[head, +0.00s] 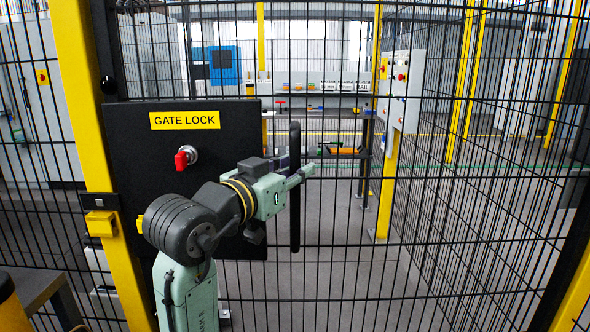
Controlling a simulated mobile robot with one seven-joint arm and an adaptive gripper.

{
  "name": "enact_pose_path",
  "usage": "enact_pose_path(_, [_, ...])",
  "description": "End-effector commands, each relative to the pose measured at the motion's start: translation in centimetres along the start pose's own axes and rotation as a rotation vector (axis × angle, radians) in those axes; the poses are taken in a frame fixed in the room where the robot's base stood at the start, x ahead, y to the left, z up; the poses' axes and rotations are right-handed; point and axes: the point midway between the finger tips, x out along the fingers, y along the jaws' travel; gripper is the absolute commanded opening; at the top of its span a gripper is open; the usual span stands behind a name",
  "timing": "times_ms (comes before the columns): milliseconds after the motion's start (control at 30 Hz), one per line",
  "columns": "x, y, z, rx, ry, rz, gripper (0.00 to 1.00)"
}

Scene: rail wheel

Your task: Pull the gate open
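The gate (350,230) is a black mesh panel that fills the middle of the head view and appears closed. A black lock plate (135,150) on it carries a yellow "GATE LOCK" label (185,120) and a red-handled key or knob (186,158). A long black vertical handle (295,225) stands right of the plate. My gripper (296,177) is at the handle's middle, its fingers reaching past the bar to the right. I cannot tell whether the fingers touch or clasp the bar, as the wrist and fingers overlap it.
A yellow post (95,130) with a yellow latch box (101,224) borders the gate at left. A mesh fence (510,160) runs along the right. Beyond the mesh are control boxes (402,90), a workbench and open grey floor. A dark table corner (35,290) is at lower left.

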Motion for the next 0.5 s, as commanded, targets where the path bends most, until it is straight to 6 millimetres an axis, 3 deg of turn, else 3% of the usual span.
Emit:
enact_pose_path(300, [-0.02,0.00,-0.02,0.000,0.000,0.000,0.00])
enact_pose_path(500, [-0.03,0.00,-0.03,0.000,0.000,0.000,0.00])
